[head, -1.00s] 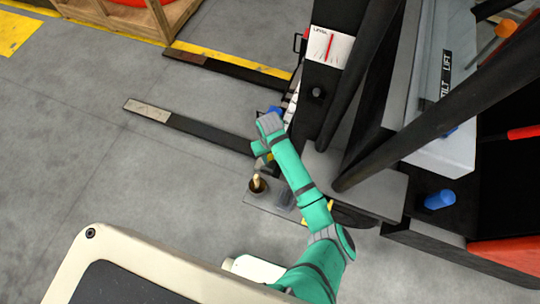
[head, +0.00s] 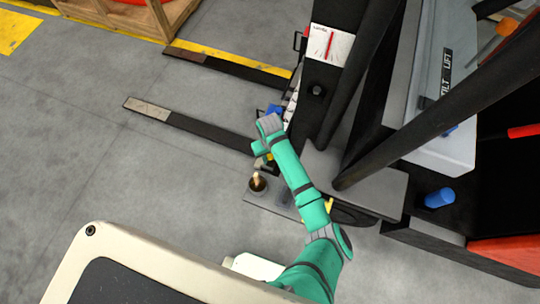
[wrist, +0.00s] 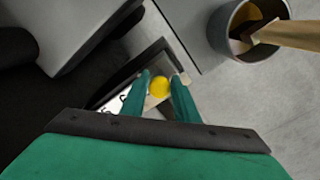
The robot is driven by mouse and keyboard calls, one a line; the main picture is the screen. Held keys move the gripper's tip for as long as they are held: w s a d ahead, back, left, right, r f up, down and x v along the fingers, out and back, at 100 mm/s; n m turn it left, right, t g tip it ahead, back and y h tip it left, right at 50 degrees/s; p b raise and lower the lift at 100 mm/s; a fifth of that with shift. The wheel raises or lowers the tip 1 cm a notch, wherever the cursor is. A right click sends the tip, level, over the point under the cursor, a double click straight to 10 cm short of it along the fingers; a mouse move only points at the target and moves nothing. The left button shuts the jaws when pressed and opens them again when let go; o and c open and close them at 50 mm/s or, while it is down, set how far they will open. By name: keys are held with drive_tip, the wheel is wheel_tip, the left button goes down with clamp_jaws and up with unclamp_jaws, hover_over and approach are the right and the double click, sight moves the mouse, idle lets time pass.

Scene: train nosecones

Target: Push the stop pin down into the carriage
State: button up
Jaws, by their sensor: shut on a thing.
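A round yellow knob (wrist: 159,87), which looks like the stop pin's head, sits between the two green fingertips of my gripper (wrist: 160,80) in the wrist view. My gripper is shut on it. A dark bar with white number markings (wrist: 122,101), which seems part of the carriage, lies just below and left of it. The pin's lower part is hidden, so I cannot tell how deep it sits. In the head view my gripper (head: 261,148) is at the forklift's fork carriage, beside the near fork (head: 190,126); my arm covers much of that spot.
A can with a brush (head: 257,184) stands on a grey plate near my gripper; it also shows in the wrist view (wrist: 228,25). The black mast (head: 330,80) rises to the right. A wooden crate (head: 150,20) is at the back left. The floor at left is clear.

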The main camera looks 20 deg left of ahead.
drive_tip(key=shift+f, duration=0.3)
idle(0.4)
drive_tip(key=o, duration=1.1)
wheel_tip(320, 180, up, 11)
drive_tip(key=shift+f, duration=0.1)
